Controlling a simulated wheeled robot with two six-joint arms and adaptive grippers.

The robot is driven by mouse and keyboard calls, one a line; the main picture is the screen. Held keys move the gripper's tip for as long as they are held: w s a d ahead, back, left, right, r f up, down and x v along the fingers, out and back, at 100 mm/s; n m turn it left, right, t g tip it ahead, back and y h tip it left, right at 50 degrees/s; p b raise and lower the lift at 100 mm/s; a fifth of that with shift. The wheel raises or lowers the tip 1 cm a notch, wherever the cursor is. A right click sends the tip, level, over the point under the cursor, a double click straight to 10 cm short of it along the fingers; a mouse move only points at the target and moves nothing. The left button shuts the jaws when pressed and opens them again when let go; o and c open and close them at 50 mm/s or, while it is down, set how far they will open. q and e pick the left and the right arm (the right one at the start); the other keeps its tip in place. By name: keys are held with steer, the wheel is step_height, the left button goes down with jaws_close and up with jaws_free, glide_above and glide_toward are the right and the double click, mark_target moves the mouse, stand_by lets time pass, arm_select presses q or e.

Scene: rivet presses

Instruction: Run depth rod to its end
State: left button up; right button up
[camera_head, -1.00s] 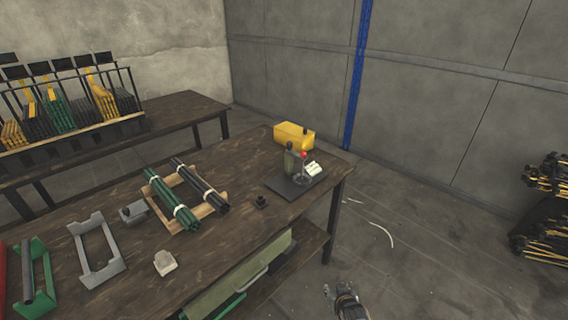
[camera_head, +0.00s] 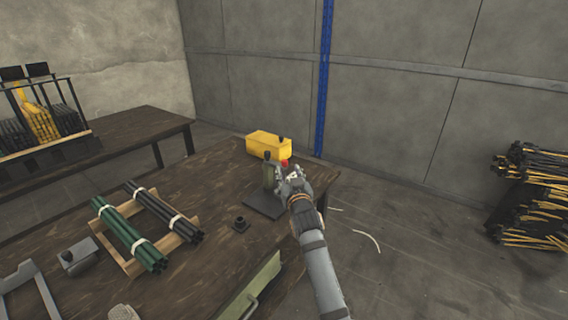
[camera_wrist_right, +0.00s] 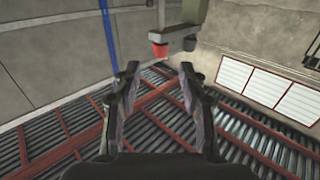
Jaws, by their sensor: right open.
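The rivet press stands at the far right of the bench. Its olive body (camera_head: 268,170) rises from a dark base plate (camera_head: 260,205), and its red knob (camera_head: 284,162) shows just above my right gripper (camera_head: 291,180). My right gripper is at the press's right side, covering part of it. In the right wrist view its two fingers (camera_wrist_right: 160,80) are apart with nothing between them. A red knob (camera_wrist_right: 159,50) shows just beyond the fingertips, beside an olive-grey bracket (camera_wrist_right: 182,45). I cannot tell which part is the depth rod. My left gripper is out of view.
A yellow box (camera_head: 266,145) is behind the press. A small black round part (camera_head: 240,224) sits in front of it. A wooden rack (camera_head: 135,266) with green and black rods is to the left. A white panel (camera_wrist_right: 268,88) is right of the fingers.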

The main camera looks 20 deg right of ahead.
mark_target(285, 163)
steer(key=w, duration=0.5)
steer(key=shift+w+d+f, duration=0.15)
steer(key=shift+w+d, duration=0.2)
steer(key=shift+w+d+b, duration=0.1)
steer(key=shift+w+b, duration=0.2)
steer(key=shift+w, duration=0.5)
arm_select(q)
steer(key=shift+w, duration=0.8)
arm_select(e)
jaws_close()
